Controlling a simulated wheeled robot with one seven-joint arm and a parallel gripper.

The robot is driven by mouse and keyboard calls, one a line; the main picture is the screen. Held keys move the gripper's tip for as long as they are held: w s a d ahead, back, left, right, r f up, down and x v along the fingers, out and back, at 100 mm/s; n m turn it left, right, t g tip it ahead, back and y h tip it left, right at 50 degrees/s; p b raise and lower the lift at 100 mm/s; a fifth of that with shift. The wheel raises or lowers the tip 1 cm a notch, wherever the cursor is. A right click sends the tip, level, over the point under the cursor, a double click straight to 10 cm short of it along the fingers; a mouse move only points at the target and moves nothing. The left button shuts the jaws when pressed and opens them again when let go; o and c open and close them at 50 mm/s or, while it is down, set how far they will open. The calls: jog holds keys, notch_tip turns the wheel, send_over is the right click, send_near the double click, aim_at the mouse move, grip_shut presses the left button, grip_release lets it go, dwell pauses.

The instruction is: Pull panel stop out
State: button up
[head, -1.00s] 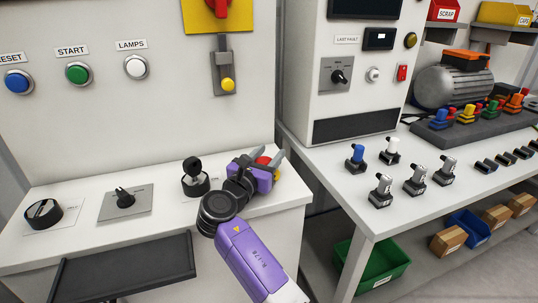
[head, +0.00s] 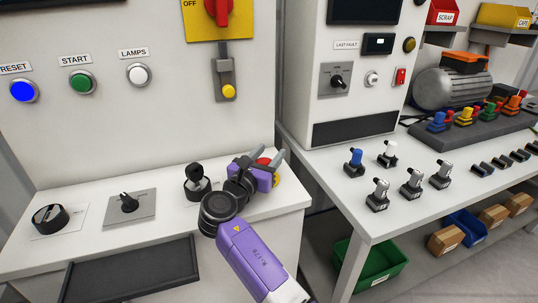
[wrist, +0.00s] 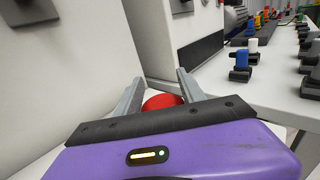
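The panel stop is a red mushroom button (head: 264,161) with yellow showing beside its base (head: 277,181), at the right end of the white console top. My gripper (head: 262,160) is at it, with its grey fingers on either side of the red head. In the wrist view, the red head (wrist: 162,101) fills the space between the two fingers (wrist: 160,88) and appears held. The purple gripper body hides the lower part of the button.
A black key-like knob (head: 197,180) stands just left of my gripper. A selector (head: 129,203) and a rotary knob (head: 48,218) are further left. The RESET button (head: 23,90) glows blue. A workbench (head: 335,190) with several small parts stands to the right.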

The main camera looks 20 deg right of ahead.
jog(key=shift+o, duration=1.4)
jog(key=v, duration=0.7)
jog(key=shift+s+a+r, duration=0.1)
jog(key=shift+s+a, duration=0.2)
jog(key=shift+s, duration=0.05)
